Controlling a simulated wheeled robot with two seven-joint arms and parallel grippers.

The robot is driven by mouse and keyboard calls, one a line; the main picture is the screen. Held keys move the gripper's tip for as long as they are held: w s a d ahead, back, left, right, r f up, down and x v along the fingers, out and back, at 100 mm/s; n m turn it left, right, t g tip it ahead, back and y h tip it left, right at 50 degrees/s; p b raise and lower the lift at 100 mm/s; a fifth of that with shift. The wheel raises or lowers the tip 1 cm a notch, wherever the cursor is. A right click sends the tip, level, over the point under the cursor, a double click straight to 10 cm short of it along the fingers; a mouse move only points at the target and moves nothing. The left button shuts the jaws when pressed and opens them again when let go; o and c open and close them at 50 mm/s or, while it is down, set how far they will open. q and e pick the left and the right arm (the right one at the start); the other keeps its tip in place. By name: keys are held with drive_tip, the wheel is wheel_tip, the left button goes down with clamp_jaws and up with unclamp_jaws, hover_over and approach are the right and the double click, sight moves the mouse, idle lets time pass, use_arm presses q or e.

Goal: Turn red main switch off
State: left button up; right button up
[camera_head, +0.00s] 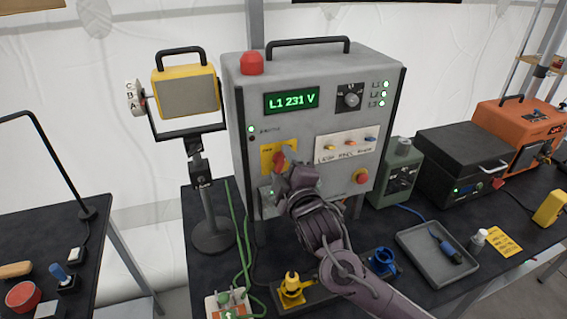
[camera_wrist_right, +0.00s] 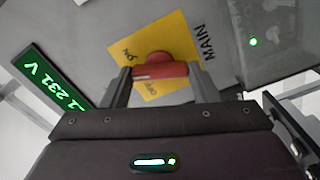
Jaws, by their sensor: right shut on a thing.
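The red main switch (camera_head: 279,161) sits on a yellow plate (camera_head: 266,152) on the front of the grey control box (camera_head: 225,120). The display reads L1 231 V, and green lamps are lit. My left gripper is not in view.
A yellow work lamp (camera_head: 188,92) on a stand is left of the box. A green unit (camera_head: 397,175), a black case (camera_head: 455,160) and a grey tray (camera_head: 436,255) are to the right. Green cables (camera_head: 243,245) and yellow and blue connectors are in front.

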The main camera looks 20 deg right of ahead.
drive_tip(key=n+p, duration=0.1)
drive_tip(key=n, duration=0.5)
drive_tip(key=shift+f+n+p, duration=0.1)
drive_tip(key=shift+n+p, duration=0.2)
drive_tip(key=shift+p, duration=0.1)
drive_tip(key=n+p, duration=0.1)
drive_tip(key=n, duration=0.2)
drive_tip(key=shift+f+n+p, duration=0.15)
drive_tip(key=shift+n+p, duration=0.25)
drive_tip(key=shift+n, duration=1.4)
drive_tip(key=shift+f, duration=0.1)
drive_tip(key=o, duration=1)
drive_tip(key=shift+s, duration=0.1)
